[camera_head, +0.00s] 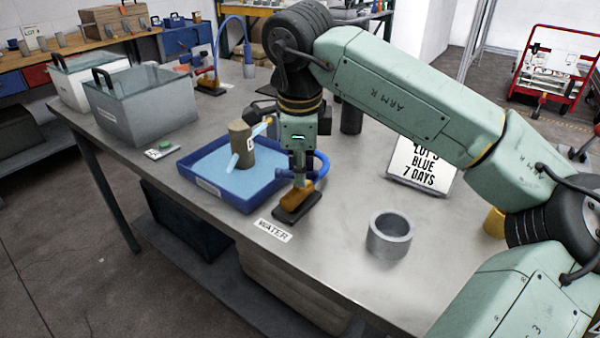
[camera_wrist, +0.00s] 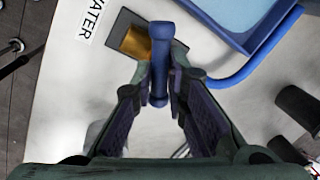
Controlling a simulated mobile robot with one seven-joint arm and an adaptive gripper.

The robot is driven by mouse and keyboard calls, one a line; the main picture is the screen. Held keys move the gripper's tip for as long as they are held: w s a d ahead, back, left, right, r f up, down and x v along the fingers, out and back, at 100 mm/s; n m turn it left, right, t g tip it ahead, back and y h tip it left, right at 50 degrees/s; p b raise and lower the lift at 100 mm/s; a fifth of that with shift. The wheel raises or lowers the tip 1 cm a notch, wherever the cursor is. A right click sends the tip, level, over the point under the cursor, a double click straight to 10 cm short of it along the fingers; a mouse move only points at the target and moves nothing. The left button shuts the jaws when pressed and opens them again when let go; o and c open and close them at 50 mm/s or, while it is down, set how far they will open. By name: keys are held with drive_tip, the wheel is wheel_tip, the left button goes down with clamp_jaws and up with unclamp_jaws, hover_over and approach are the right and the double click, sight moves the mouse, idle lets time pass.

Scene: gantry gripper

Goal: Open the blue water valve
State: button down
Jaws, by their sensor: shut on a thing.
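The water valve has a brass body (camera_head: 293,197) on a dark base plate (camera_head: 297,211) beside the WATER label (camera_head: 272,231). In the wrist view its brass body (camera_wrist: 136,42) lies left of the blue handle (camera_wrist: 160,65), which looks set roughly crosswise to it. My gripper (camera_head: 298,180) reaches down over the valve; in the wrist view its fingers (camera_wrist: 163,80) are closed on the two sides of the blue handle. The head view mostly hides the handle behind the gripper. A blue hose (camera_head: 322,165) curves from the valve towards the tray.
A blue tray (camera_head: 213,187) holding liquid and an upright olive cylinder (camera_head: 240,146) stands left of the valve. A grey ring-shaped cup (camera_head: 389,235) and a sign (camera_head: 421,165) stand to the right. Grey bins (camera_head: 145,105) and another hosed valve (camera_head: 208,80) are farther back.

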sight(312, 175)
drive_tip(key=n, duration=0.2)
drive_tip(key=n+y, duration=0.1)
drive_tip(key=n, duration=0.2)
drive_tip(key=shift+w+d+n+b, duration=0.1)
drive_tip(key=shift+w+n+b, duration=0.1)
drive_tip(key=shift+n+b, duration=0.1)
drive_tip(key=n+y, duration=0.1)
drive_tip(key=n, duration=0.4)
drive_tip(key=shift+w+n+g, duration=0.15)
drive_tip(key=shift+n+g, duration=0.25)
drive_tip(key=c, duration=1.6)
unclamp_jaws()
wheel_tip(312, 175, up, 12)
drive_tip(key=s+d, duration=0.1)
drive_tip(key=shift+s+d, duration=0.15)
drive_tip(key=shift+d, duration=0.25)
